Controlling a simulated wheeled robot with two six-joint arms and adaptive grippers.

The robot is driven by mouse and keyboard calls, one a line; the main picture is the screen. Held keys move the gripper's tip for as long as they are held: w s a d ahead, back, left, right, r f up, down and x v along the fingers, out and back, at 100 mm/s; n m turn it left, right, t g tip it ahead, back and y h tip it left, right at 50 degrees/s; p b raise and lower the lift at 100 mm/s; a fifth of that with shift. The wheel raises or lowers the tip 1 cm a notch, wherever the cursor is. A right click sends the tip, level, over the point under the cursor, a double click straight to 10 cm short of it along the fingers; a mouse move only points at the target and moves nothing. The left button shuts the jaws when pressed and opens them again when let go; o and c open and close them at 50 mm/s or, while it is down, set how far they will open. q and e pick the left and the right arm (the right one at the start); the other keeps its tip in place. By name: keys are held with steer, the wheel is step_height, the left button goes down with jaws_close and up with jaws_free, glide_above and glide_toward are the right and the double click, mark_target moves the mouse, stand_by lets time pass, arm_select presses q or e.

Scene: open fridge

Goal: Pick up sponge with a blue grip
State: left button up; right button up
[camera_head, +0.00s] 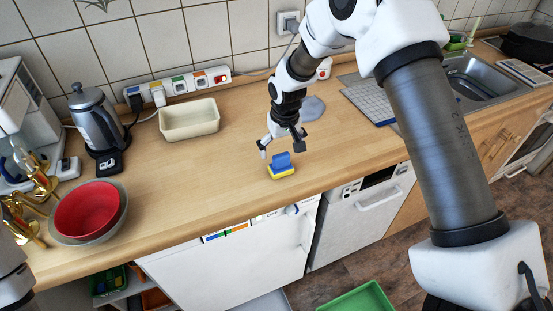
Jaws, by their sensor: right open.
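The sponge with a blue grip (281,167) lies on the wooden counter near its front edge; its body is yellow and the blue grip stands on top. My right gripper (281,150) is open just above and behind the sponge, its two dark fingertips spread to either side of the blue grip. It looks empty, and I cannot tell whether a finger touches the sponge. My left arm shows only as a small part at the lower left edge, and its gripper is not in view.
A cream rectangular dish (190,121) stands behind and left. A red bowl (87,209) sits in a grey bowl at the left, near a metal kettle (95,118). A sink (480,78) is at the right. The counter left of the sponge is clear.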

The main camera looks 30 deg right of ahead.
mark_target(281, 165)
steer(key=f+p, duration=0.1)
steer(key=s+f+p, duration=0.1)
steer(key=f, duration=0.1)
steer(key=shift+f+p, duration=0.3)
steer(key=shift+p, duration=0.1)
steer(key=f, duration=0.1)
steer(key=w+f, duration=0.1)
steer(key=f, duration=0.1)
steer(key=shift+w+f, duration=0.25)
steer(key=shift+f, duration=0.1)
steer(key=shift+s+r, duration=0.25)
steer(key=shift+s, duration=0.05)
steer(key=c, duration=0.9)
arm_select(q)
steer(key=r, duration=0.1)
steer(key=s+r, duration=0.1)
steer(key=r, duration=0.1)
steer(key=shift+r, duration=0.25)
arm_select(e)
steer(key=c, duration=0.4)
